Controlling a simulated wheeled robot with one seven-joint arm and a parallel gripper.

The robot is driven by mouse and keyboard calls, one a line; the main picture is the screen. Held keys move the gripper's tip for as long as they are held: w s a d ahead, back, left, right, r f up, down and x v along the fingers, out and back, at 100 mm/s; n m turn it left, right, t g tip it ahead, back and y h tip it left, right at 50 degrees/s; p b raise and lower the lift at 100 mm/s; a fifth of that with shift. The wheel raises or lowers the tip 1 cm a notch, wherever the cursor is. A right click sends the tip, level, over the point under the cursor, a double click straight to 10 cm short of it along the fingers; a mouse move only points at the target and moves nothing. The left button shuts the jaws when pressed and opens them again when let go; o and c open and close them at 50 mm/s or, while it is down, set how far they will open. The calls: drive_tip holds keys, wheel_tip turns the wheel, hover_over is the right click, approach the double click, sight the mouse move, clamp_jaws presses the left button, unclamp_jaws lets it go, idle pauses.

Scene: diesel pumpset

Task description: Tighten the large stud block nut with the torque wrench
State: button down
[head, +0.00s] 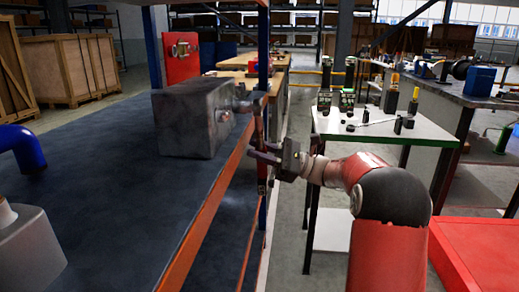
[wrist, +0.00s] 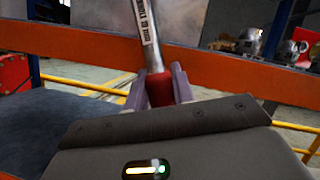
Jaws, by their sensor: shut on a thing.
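The grey stud block (head: 185,125) stands on the dark deck left of my gripper in the head view. Fittings project from its right side; I cannot tell which is the large nut. In the wrist view, my gripper (wrist: 160,90) clasps the red handle of the torque wrench (wrist: 147,35), whose silver labelled shaft runs upward. The wrench head is out of that view, so its seating on a nut cannot be told.
An orange rail (head: 205,222) edges the deck, with a blue post (head: 264,60) close to my gripper. A white-topped table (head: 430,135) with tools and small parts stands at right. A red surface (head: 475,255) lies lower right.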

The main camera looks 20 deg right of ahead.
drive_tip(key=shift+w+a, duration=0.1)
drive_tip(key=shift+a, duration=0.15)
idle(0.4)
drive_tip(key=shift+w+a+p, duration=0.1)
drive_tip(key=shift+a+p, duration=0.2)
idle(0.4)
drive_tip(key=s+a+m+t+h+p, duration=0.2)
drive_tip(key=s+m+t, duration=0.3)
drive_tip(key=s+m, duration=0.3)
drive_tip(key=a+m, duration=0.1)
drive_tip(key=m, duration=0.2)
drive_tip(key=shift+a+f, duration=0.15)
drive_tip(key=shift+f, duration=0.15)
idle(1.1)
